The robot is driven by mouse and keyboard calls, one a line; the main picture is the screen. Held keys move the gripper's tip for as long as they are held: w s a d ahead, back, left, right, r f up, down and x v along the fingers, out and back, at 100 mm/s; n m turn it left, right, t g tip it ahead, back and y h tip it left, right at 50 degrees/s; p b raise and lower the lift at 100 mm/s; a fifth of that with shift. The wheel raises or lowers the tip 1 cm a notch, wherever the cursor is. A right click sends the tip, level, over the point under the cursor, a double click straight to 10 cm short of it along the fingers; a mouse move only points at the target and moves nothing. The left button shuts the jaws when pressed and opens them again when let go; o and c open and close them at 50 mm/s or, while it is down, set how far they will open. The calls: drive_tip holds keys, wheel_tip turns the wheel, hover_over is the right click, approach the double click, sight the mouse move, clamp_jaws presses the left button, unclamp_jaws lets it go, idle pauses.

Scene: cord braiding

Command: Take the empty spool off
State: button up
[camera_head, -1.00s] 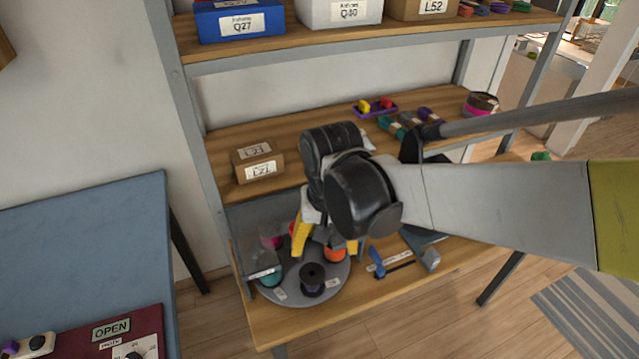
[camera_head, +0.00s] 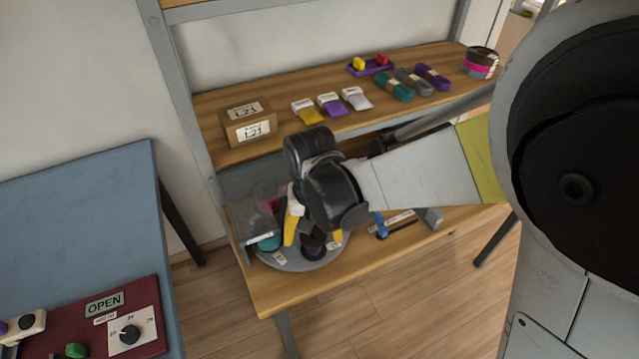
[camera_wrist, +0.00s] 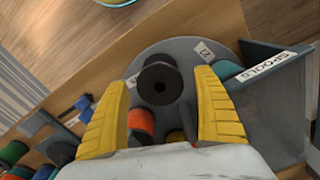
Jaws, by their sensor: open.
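A dark spool (camera_wrist: 160,84) with a dark core and no bright cord that I can see stands on the round grey turntable (camera_wrist: 139,63) in the wrist view. In the head view the dark spool (camera_head: 313,250) is partly hidden behind my gripper. My gripper (camera_wrist: 160,77) is open, its yellow fingers on either side of the dark spool in the picture. I see no contact. In the head view my gripper (camera_head: 314,241) points down over the turntable (camera_head: 281,262). An orange spool (camera_wrist: 141,121) stands beside the dark one, close to the left finger.
A teal spool (camera_wrist: 227,70) sits near the right finger. A grey bin labelled SPOOLS (camera_wrist: 268,64) stands beside the turntable. Blue-handled tools (camera_head: 380,226) lie to the right on the lower shelf. The upper shelf board (camera_head: 290,134) is close above my gripper.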

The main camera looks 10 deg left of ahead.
sight(313, 235)
drive_tip(key=c, duration=1.3)
drive_tip(key=shift+c, duration=1)
drive_tip(key=shift+r+p, duration=2.25)
drive_tip(key=shift+r, duration=0.75)
